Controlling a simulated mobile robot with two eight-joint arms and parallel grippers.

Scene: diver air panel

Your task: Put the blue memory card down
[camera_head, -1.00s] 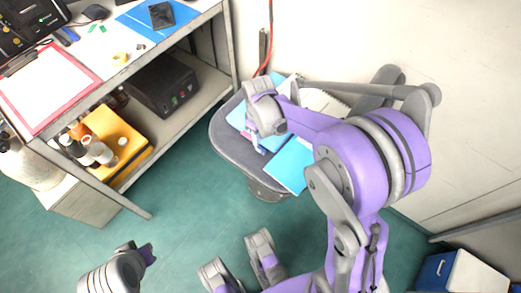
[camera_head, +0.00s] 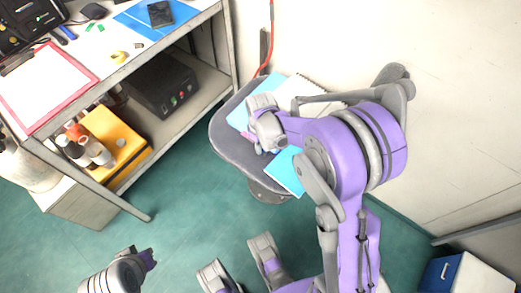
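I cannot make out the blue memory card in this view. My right gripper (camera_head: 261,147) is over the grey seat of a chair (camera_head: 225,140), above light-blue folders or sheets. My own wrist hides most of its fingers, so I cannot see whether they are open or what they hold. My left gripper (camera_head: 149,258) is low at the left, over the green floor, away from the chair and the workbench. Its finger gap does not show clearly.
A light-blue folder (camera_head: 285,172) and a spiral notebook (camera_head: 305,88) lie on the chair. A workbench (camera_head: 205,15) at the upper left carries a clipboard (camera_head: 45,88), a blue mat (camera_head: 132,20) and small items. A blue and white box (camera_head: 468,275) stands at the lower right.

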